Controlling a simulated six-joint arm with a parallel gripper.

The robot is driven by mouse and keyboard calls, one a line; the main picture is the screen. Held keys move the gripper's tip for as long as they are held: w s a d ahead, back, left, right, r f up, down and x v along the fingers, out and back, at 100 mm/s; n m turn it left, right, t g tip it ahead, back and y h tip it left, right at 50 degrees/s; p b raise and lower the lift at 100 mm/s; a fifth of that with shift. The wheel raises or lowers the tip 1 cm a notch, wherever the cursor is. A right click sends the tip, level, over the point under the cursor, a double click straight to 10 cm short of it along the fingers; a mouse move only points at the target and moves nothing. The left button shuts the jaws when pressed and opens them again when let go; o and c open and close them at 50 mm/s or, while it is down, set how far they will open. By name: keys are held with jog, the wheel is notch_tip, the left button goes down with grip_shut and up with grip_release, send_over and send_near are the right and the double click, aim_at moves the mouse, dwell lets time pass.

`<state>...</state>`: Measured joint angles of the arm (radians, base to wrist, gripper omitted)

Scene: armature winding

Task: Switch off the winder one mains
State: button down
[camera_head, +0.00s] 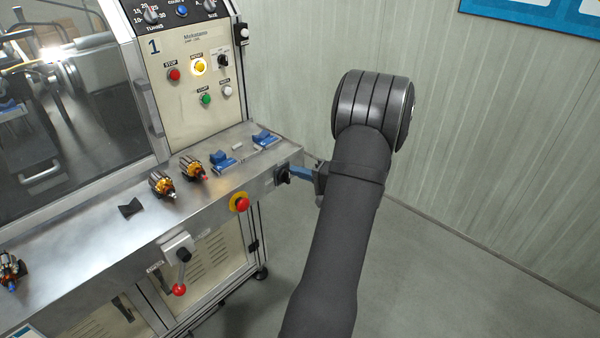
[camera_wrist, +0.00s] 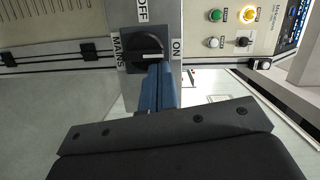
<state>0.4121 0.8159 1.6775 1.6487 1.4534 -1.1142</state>
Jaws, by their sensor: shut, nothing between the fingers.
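In the wrist view the knob (camera_wrist: 143,45) sits on a grey plate with labels MAINS to the left, OFF above and ON to the right.
Winder panel 1 (camera_head: 192,110) has a glowing yellow button (camera_head: 199,67). A red emergency stop (camera_head: 242,204) and a red-ball lever (camera_head: 179,289) are on the bench front. Armatures (camera_head: 193,168) and blue cradles (camera_head: 222,161) lie on the bench. The floor to the right is clear.

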jog(key=shift+s+a+r+n+h, duration=0.15)
jog(key=shift+n+h, duration=0.15)
jog(key=shift+n, duration=0.65)
jog(key=shift+s+a+r+n+h, duration=0.2)
jog(key=shift+n+h, duration=0.1)
jog(key=shift+n, duration=0.7)
jog(key=shift+s+a+r+n+h, duration=0.15)
jog(key=shift+n+h, duration=0.15)
jog(key=shift+n, duration=0.65)
jog(key=shift+s+a+r+n+t+h, duration=0.1)
jog(key=shift+s+a+n+h, duration=0.1)
jog(key=shift+n, duration=0.4)
jog(key=shift+s+a+f+n+t+h, duration=0.1)
jog(key=shift+n+h, duration=0.1)
jog(key=shift+n, duration=0.4)
jog(key=shift+s+a+r+n+t+h, duration=0.1)
jog(key=shift+n+h, duration=0.1)
jog(key=shift+n, duration=0.4)
dwell(0.5)
jog(key=shift+r, duration=0.5)
jog(key=s+d+r, duration=0.5)
jog(key=s+d, duration=0.1)
jog(key=s, duration=0.1)
jog(key=shift+d+r, duration=0.2)
jog(key=shift+d, duration=0.2)
